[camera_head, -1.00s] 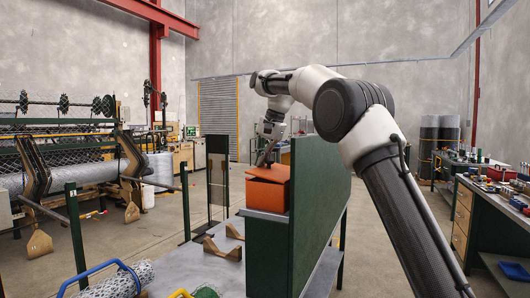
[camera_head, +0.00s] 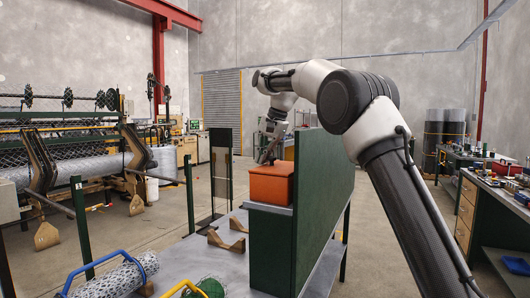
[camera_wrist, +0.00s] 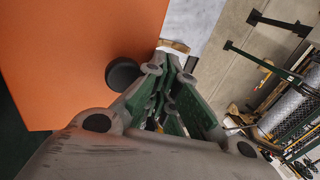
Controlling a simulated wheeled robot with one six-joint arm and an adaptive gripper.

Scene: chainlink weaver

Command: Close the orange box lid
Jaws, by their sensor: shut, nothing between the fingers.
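The orange box (camera_head: 269,189) stands on a grey ledge of the green bench divider. Its orange lid (camera_head: 277,169) lies flat across the top and looks down, with no clear gap at this size. My gripper (camera_head: 266,160) is at the lid's far left edge, pointing down, and seems to touch or nearly touch it. In the wrist view a flat orange face (camera_wrist: 75,45) of the box or lid fills the upper left, with a black round knob (camera_wrist: 122,73) beside the fingers. My gripper (camera_wrist: 177,58) is shut and empty there.
The green divider panel (camera_head: 323,190) rises right of the box. Wooden cradles (camera_head: 226,242) and a wire mesh roll (camera_head: 118,277) with a blue handle lie on the grey table at lower left. A dark upright stand (camera_head: 221,180) is behind. Open floor lies beyond the table.

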